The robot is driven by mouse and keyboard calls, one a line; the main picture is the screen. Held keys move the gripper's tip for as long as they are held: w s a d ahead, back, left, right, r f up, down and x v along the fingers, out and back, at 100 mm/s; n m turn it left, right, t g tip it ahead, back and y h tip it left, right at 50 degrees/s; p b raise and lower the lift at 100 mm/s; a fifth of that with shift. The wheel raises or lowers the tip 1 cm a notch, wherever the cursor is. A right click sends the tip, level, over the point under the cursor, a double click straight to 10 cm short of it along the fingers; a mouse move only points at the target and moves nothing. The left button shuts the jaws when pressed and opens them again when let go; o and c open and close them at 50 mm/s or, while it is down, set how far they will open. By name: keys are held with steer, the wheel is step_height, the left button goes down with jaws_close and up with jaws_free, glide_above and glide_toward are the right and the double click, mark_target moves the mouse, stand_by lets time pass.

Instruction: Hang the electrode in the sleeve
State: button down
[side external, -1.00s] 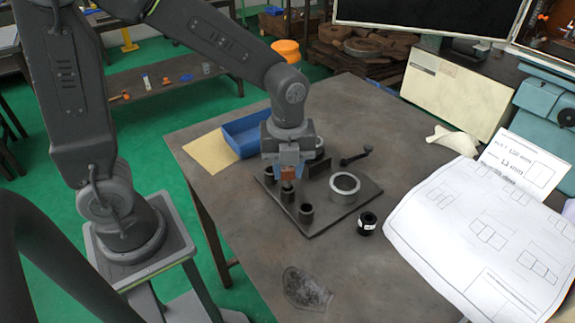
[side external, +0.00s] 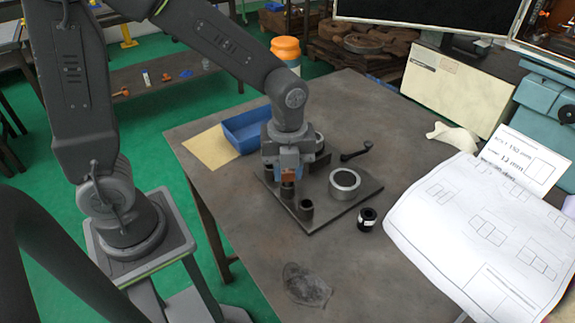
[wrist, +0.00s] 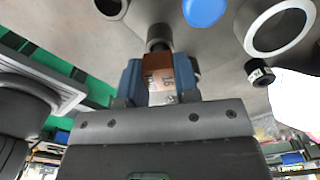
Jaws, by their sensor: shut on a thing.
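My gripper (side external: 287,171) points down over the fixture plate, its blue fingers shut on the copper-coloured block of the electrode (side external: 288,177). In the wrist view the block (wrist: 157,71) sits between the two fingers, with a dark sleeve (wrist: 158,34) directly beyond its end. In the side view this sleeve (side external: 287,191) stands upright on the plate, right under the block. I cannot tell how far the electrode's lower end is inside it. Another dark open sleeve (side external: 306,209) stands nearer the camera; an open round piece also shows at the wrist view's top left (wrist: 110,7).
A wide metal ring (side external: 344,184) sits on the plate (side external: 320,220), right of my gripper. A black ring with a white label (side external: 367,219) lies off the plate. A blue bin (side external: 246,130) and a dark handle (side external: 357,151) are behind. The front table is mostly clear.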

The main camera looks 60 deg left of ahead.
steer(key=shift+f, duration=0.9)
steer(key=c, duration=0.8)
jaws_free()
steer(key=shift+r, duration=0.15)
step_height(320, 180, up, 14)
steer(key=shift+f, duration=0.2)
steer(key=s+a+n+t, duration=0.1)
steer(key=s+n+t, duration=0.1)
steer(key=n, duration=0.6)
steer(key=s+a+r+n+t, duration=0.1)
steer(key=s+n, duration=0.3)
steer(key=n, duration=0.4)
steer(key=s+a+n+t, duration=0.2)
steer(key=s+n, duration=0.2)
steer(key=n, duration=0.4)
steer(key=shift+s+a+r+t, duration=0.1)
steer(key=shift+r+t, duration=0.05)
steer(key=shift+t, duration=0.15)
